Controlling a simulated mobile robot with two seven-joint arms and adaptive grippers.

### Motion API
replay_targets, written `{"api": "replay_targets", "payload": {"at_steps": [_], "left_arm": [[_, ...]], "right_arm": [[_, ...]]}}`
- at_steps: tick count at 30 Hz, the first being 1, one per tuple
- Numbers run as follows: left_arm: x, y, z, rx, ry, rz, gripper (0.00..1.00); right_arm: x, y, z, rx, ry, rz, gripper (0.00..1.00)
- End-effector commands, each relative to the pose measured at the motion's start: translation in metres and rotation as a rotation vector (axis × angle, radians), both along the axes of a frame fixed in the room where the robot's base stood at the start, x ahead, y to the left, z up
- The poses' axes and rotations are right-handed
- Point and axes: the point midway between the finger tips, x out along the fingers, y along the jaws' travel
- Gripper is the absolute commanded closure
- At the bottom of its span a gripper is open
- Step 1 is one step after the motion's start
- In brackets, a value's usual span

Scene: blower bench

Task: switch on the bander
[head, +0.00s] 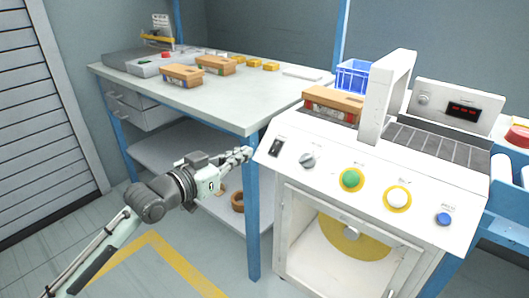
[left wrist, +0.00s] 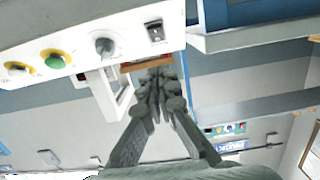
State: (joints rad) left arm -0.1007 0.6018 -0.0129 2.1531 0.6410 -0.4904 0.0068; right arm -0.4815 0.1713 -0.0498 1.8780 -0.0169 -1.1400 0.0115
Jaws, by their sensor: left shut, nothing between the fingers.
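The bander (head: 372,190) is a white machine with a sloped front panel and an arch (head: 387,95) on top. A black rocker switch (head: 276,147) sits at the panel's left end; it also shows in the left wrist view (left wrist: 155,32). I cannot tell which way it is tipped. To its right are a grey knob (head: 308,160), a green button (head: 351,179), a white button (head: 397,198) and a blue button (head: 444,219). My left gripper (head: 246,153) is shut and empty, just left of the switch and seemingly apart from it. My right gripper is out of view.
A workbench (head: 225,95) with brown boxes stands left of the bander; its blue leg (head: 253,215) is close to my left gripper. A brown box (head: 333,102) lies by the arch. A blue crate (head: 353,76) stands behind. A display (head: 464,110) shows red characters.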

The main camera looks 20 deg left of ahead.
Motion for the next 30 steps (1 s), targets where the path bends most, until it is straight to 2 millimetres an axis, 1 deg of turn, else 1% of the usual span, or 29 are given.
{"api": "replay_targets", "payload": {"at_steps": [1,3,8,9,12,16,23,30], "left_arm": [[0.012,-0.004,0.002,-0.002,-0.003,0.000,1.00],[0.026,-0.009,-0.001,-0.002,-0.002,0.000,1.00],[0.057,-0.021,-0.005,-0.003,-0.001,-0.001,1.00],[0.061,-0.023,-0.012,0.000,0.002,-0.001,1.00],[0.069,-0.026,-0.025,0.000,0.003,-0.001,1.00],[0.076,-0.028,-0.035,0.002,0.002,0.000,1.00],[0.079,-0.029,-0.039,0.002,0.000,-0.001,1.00],[0.079,-0.029,-0.040,0.002,-0.001,0.000,1.00]], "right_arm": [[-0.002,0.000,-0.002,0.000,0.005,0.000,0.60],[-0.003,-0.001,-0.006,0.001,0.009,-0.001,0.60],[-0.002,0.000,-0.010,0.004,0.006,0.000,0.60],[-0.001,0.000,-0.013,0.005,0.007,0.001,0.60],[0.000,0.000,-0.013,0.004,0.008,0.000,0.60],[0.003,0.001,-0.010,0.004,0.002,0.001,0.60],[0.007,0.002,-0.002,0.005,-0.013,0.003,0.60],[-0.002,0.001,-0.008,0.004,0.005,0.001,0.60]]}}
